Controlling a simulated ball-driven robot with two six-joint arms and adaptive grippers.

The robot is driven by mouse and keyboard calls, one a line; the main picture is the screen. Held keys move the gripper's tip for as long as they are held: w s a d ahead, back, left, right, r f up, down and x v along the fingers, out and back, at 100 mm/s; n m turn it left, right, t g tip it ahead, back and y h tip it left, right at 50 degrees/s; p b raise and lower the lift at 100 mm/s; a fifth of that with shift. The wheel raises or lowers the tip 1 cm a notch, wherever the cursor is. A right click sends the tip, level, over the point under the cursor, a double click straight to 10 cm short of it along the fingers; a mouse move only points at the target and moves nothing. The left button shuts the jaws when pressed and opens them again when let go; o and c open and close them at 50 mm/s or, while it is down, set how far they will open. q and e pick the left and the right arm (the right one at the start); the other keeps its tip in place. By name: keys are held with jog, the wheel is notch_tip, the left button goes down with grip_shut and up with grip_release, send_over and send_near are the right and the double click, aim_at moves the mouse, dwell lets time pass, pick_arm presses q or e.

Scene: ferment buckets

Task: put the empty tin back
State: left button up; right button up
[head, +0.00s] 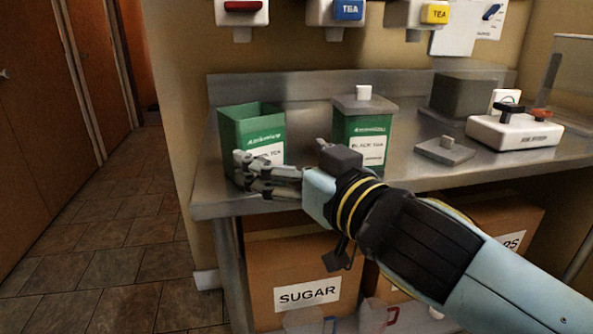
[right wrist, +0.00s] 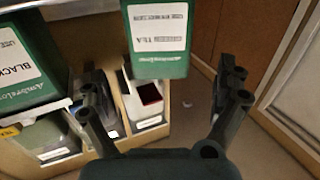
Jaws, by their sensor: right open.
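A green tin (head: 252,125) with a white label stands without a lid at the left end of the steel counter. The upper inside that shows is bare; its bottom is hidden. In the right wrist view the green tin (right wrist: 158,68) has a label that reads green tea, upside down. My right gripper (head: 240,169) is open and empty, in front of the tin's lower part in the head view. In the right wrist view the tin appears between and beyond the spread fingers (right wrist: 163,88). I cannot tell whether they touch it. My left gripper is out of view.
A lidded black tea tin (head: 350,128) stands to the right. A loose grey lid (head: 446,150), a dark grey block (head: 465,95) and a white device (head: 515,131) lie further right. Dispensers (head: 335,12) hang above. A sugar box (head: 290,270) sits below the counter (head: 215,190).

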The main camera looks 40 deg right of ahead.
jog(key=s, duration=0.3)
jog(key=shift+a+b, duration=0.25)
jog(key=shift+b, duration=0.05)
jog(key=shift+w, duration=0.1)
